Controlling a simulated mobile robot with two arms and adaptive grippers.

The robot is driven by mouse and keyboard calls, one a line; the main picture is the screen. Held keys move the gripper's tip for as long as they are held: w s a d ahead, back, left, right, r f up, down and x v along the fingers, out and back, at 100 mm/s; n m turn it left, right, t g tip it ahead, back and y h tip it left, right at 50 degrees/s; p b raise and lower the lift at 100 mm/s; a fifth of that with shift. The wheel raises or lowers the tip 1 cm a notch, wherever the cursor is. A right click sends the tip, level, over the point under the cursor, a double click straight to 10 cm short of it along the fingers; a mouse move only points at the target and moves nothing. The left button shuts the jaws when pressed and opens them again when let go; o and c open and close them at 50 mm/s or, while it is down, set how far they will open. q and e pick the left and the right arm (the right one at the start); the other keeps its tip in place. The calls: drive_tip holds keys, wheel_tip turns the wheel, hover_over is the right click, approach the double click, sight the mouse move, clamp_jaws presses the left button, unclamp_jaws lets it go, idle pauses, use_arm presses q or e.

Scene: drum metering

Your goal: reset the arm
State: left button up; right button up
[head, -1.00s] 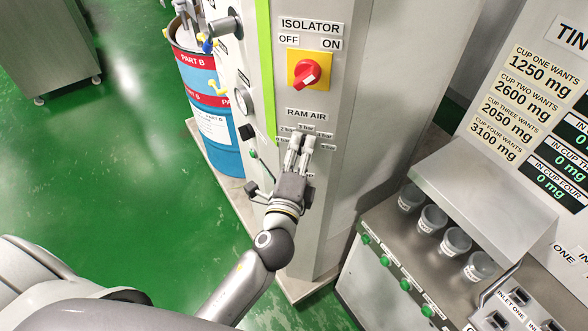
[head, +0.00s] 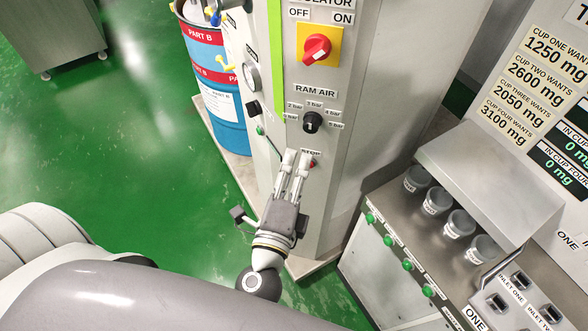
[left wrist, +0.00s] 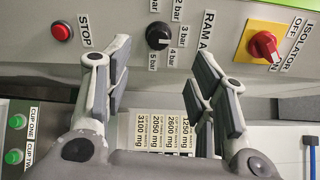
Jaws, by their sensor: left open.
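My left gripper (head: 295,162) is open and empty in front of the grey control column, below the black RAM AIR knob (head: 312,122). In the head view its fingertips overlap the red STOP button (head: 311,163). In the left wrist view the open fingers (left wrist: 158,75) stand apart from the panel, with the STOP button (left wrist: 61,31) at upper left and the RAM AIR knob (left wrist: 158,36) between and above the fingers. The red isolator switch (head: 317,48) sits on a yellow plate higher on the column. My right gripper is not in view.
A blue drum marked PART B (head: 215,100) stands behind the column at left. At right, a bench holds several cups (head: 437,201) under a steel hood (head: 490,170), with green buttons (head: 388,241) along its front. Green floor (head: 130,150) is open at left.

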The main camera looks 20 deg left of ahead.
use_arm(q)
drive_tip(key=shift+f, duration=0.1)
idle(0.3)
drive_tip(key=s+f+n+g+h+b, duration=0.1)
drive_tip(key=s+f+n+g+b, duration=0.2)
drive_tip(key=f, duration=1.8)
drive_tip(key=s+f+n+g+h+b, duration=0.1)
drive_tip(key=s+f+g+b, duration=0.3)
drive_tip(key=f, duration=1.6)
drive_tip(key=s+a+f+n+g+b, duration=0.2)
drive_tip(key=s+a+f+n+g, duration=0.1)
drive_tip(key=s+f, duration=0.5)
drive_tip(key=s+a+f+n+g+b, duration=0.2)
drive_tip(key=s+f+n, duration=0.3)
drive_tip(key=s+f, duration=0.3)
drive_tip(key=s+a+f+n+g+b, duration=0.2)
drive_tip(key=s+a+f+n+g, duration=0.1)
drive_tip(key=s+f, duration=0.6)
wheel_tip(320, 180, down, 5)
drive_tip(key=shift+a+r+n+g+b, duration=0.15)
drive_tip(key=shift+a+n+g+b, duration=0.25)
drive_tip(key=shift+a+g, duration=0.45)
drive_tip(key=shift+d, duration=0.1)
